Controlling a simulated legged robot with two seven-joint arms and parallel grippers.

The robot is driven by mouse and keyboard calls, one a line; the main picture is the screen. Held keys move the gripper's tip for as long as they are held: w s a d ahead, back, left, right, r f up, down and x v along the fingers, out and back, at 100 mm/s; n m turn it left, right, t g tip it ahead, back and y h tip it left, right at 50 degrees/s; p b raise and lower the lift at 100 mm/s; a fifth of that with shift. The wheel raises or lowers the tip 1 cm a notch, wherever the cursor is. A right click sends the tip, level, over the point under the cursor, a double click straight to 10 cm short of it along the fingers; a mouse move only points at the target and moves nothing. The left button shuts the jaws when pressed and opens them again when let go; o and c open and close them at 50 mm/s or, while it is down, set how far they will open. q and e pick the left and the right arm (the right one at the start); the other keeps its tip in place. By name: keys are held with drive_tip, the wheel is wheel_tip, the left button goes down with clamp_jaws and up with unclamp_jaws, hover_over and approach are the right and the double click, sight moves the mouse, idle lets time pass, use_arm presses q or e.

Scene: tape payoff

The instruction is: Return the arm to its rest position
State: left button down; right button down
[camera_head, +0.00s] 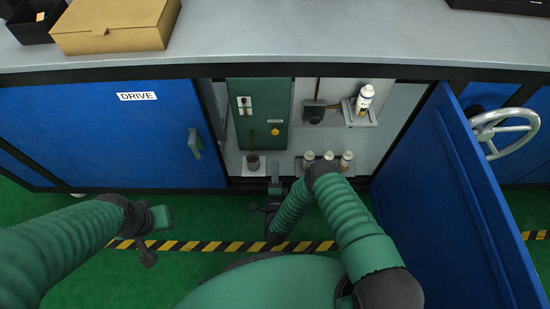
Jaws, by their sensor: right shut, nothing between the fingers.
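My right arm bends at a dark elbow in front of the open cabinet bay, and its green forearm folds back down toward the floor. My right gripper (273,187) points up at the bay's lower edge, shut and empty, just in front of a small dark cup (253,161) on a white plate. My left arm comes in from the lower left. My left gripper (155,236) is over the green floor in front of the blue DRIVE door (110,135), touching nothing. Whether its fingers are apart is unclear.
The open blue door (450,200) stands out on the right, with a handwheel (505,131) beyond it. A bottle (364,99) stands on a small shelf, and several white bottles (328,156) stand lower. A green panel (260,113) is inside. A cardboard box (115,27) sits on the worktop.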

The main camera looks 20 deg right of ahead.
drive_tip(key=shift+s, duration=0.1)
idle(0.3)
drive_tip(key=w+a+r+n+g+y, duration=0.45)
drive_tip(key=w+r+n+y, duration=0.25)
drive_tip(key=r+n, duration=0.55)
drive_tip(key=s+d+r+n+g+h+p, duration=0.1)
drive_tip(key=s+d+r+n+g, duration=0.3)
drive_tip(key=s, duration=0.5)
drive_tip(key=s+d+r+n+g+p, duration=0.1)
drive_tip(key=s+d+r+n+g, duration=0.15)
drive_tip(key=s+r, duration=0.5)
drive_tip(key=s+d+r+n+g+h+p, duration=0.1)
drive_tip(key=s+d+r+n+g, duration=0.2)
drive_tip(key=s, duration=0.8)
wheel_tip(320, 180, up, 33)
drive_tip(key=p, duration=3.2)
drive_tip(key=shift+w+a+m+g, duration=0.3)
drive_tip(key=shift+w+m, duration=0.05)
drive_tip(key=shift+m, duration=0.05)
